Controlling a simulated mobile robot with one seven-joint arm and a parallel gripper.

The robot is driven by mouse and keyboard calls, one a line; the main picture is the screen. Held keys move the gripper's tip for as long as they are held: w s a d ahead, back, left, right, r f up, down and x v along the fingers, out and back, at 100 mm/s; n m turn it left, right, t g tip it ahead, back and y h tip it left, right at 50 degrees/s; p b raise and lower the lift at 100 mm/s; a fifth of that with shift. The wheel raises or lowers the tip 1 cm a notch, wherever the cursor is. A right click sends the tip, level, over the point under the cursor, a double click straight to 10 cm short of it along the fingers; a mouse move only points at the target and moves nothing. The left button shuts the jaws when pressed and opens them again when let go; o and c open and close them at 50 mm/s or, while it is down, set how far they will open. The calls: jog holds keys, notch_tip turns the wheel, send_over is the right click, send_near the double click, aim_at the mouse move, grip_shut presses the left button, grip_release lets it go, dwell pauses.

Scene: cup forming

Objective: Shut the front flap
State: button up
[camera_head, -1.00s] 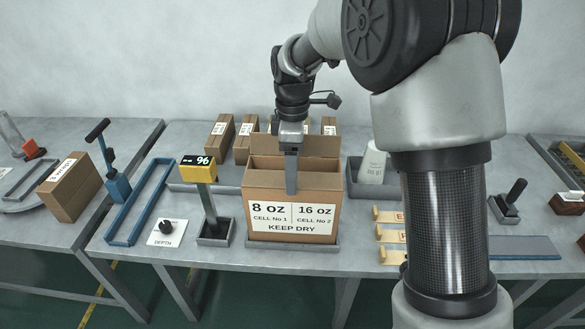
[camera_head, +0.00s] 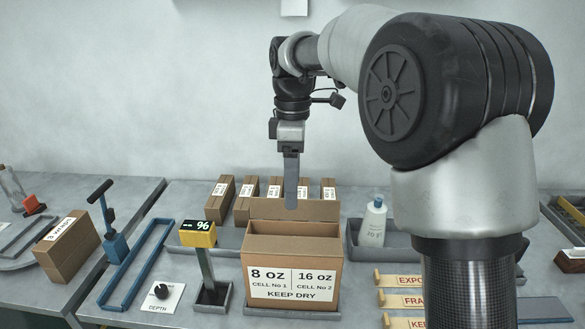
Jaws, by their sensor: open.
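The carton (camera_head: 292,284) stands upright in a grey tray at the table's middle, its label reading 8 oz, 16 oz and KEEP DRY. Its back flap (camera_head: 318,211) stands up behind the top. A flat brown panel (camera_head: 290,248), which looks like the front flap folded inward, lies across the front part of the top. A darker gap shows between it and the back flap. My gripper (camera_head: 291,206) points down above the carton, in front of the back flap in the picture and apart from the front panel. It is open and seen edge-on, with nothing in it.
A yellow display (camera_head: 197,234) reading 96 stands close left of the carton. Several closed cartons (camera_head: 246,197) stand behind. A white bottle (camera_head: 373,222) sits in a grey tray at right.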

jog(key=shift+r, duration=1.45)
jog(key=s+d+r+m+t+p, duration=0.25)
jog(key=s+d+r+m, duration=0.35)
jog(key=s+d+m, duration=0.5)
jog(key=s+d+f+m+t, duration=0.2)
jog(key=s+m, duration=0.1)
jog(key=s, duration=0.3)
jog(key=s+d+f+m+t, duration=0.1)
jog(key=s+d+f+m, duration=0.1)
jog(key=s, duration=0.5)
jog(key=shift+d+f+m+t, duration=0.3)
jog(key=shift+f+m+t, duration=0.05)
jog(key=shift+f+m, duration=0.4)
